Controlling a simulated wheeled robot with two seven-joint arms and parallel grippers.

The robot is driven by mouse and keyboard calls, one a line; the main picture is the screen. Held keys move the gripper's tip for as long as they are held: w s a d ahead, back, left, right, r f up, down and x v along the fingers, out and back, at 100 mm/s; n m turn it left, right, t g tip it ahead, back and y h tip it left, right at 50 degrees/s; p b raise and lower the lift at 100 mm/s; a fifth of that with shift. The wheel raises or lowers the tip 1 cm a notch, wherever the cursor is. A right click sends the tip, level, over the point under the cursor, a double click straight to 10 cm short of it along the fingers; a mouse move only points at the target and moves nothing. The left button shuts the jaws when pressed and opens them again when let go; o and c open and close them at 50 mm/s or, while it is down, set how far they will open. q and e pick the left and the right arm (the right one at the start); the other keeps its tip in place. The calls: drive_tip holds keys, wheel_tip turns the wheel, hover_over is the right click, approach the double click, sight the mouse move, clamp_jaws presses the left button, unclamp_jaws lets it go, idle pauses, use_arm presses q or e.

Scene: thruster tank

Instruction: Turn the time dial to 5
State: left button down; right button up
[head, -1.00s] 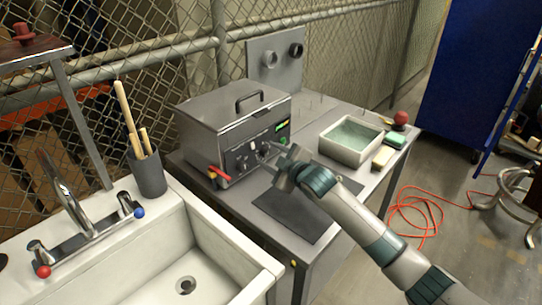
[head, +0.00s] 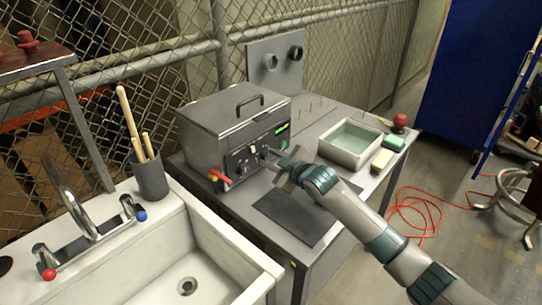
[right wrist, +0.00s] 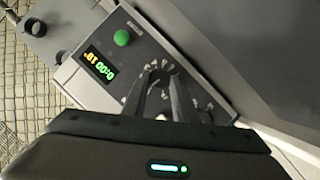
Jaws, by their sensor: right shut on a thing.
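The grey metal tank (head: 232,120) stands on the bench with its lid on and a control panel on its front. In the right wrist view the panel (right wrist: 100,95) has a lit display (right wrist: 98,70), a green button (right wrist: 121,38) and a dial (right wrist: 160,75) ringed by white marks. My right gripper (head: 270,152) reaches the panel from the right. In the right wrist view its two fingers (right wrist: 160,88) are shut on this dial and hide much of it. I cannot read which mark the dial points at. My left gripper is not in view.
A red-handled valve (head: 220,176) sits at the tank's lower left front. A dark mat (head: 290,215) lies before the tank. A water-filled tray (head: 350,145) stands to the right. A sink (head: 215,260) and a cup of brushes (head: 150,178) are at left.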

drive_tip(key=shift+w+d+r+m+g+p, duration=0.15)
drive_tip(key=shift+m+g+p, duration=0.25)
drive_tip(key=shift+m+p, duration=0.3)
drive_tip(key=shift+m+y, duration=0.3)
drive_tip(key=shift+g, duration=0.3)
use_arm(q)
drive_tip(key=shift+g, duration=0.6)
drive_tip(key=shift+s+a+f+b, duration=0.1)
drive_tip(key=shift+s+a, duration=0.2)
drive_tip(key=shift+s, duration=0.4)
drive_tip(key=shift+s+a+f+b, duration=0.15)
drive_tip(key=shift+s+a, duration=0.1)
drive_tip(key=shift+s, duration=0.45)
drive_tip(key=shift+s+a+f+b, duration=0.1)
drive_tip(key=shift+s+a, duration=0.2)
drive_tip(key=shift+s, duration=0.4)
use_arm(e)
drive_tip(key=shift+m+g+y, duration=0.4)
drive_tip(key=shift+m, duration=0.4)
drive_tip(key=o, duration=1.1)
drive_tip(key=shift+d, duration=0.1)
